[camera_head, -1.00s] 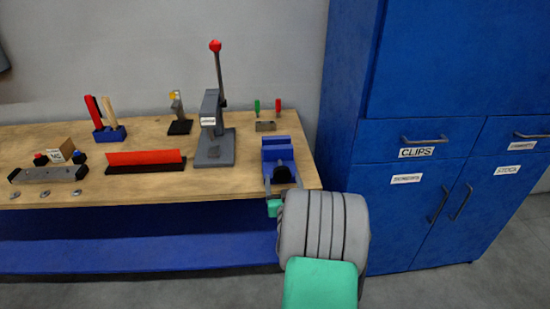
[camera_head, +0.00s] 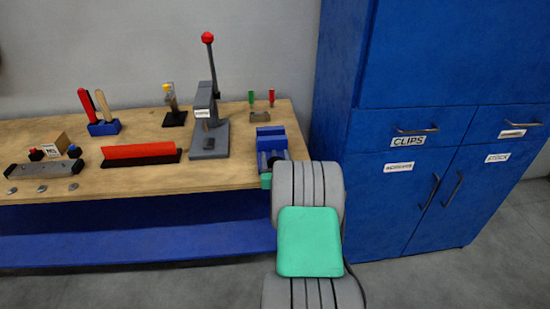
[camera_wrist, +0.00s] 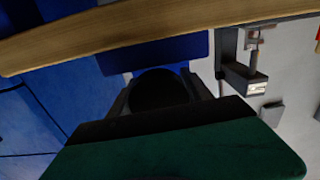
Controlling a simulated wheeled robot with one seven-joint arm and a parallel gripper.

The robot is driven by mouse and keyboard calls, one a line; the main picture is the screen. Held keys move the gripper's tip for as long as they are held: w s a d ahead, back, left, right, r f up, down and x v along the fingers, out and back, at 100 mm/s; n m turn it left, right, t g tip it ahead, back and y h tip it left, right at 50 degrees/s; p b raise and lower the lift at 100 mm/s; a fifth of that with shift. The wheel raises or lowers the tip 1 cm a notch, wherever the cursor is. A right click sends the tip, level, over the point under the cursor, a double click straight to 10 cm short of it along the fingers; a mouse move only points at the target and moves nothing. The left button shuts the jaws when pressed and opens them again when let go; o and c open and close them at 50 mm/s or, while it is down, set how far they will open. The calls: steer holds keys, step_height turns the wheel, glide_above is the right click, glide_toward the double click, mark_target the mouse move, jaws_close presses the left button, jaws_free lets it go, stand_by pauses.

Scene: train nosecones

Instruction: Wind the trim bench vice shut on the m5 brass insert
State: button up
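The blue bench vice (camera_head: 270,133) stands at the right end of the wooden bench, near its front edge. My gripper (camera_head: 273,160) is right at the front of the vice, mostly hidden behind my wrist in the head view. In the wrist view, the dark fingers of my gripper (camera_wrist: 162,96) lie on either side of a round black part (camera_wrist: 158,88) at the vice's front. Blue vice body (camera_wrist: 150,52) shows behind it. Whether the fingers touch the black part is unclear. The brass insert cannot be made out in either view.
A grey press (camera_head: 208,125) with a red-knobbed lever stands left of the vice. Behind the vice is a small holder with green and red-handled tools (camera_head: 261,110). A tall blue cabinet (camera_head: 400,180) stands close on the right. The bench edge (camera_wrist: 150,32) crosses the wrist view.

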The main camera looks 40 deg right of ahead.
steer(key=c, duration=0.9)
steer(key=shift+f+m+b, duration=0.1)
steer(key=shift+m+b, duration=0.3)
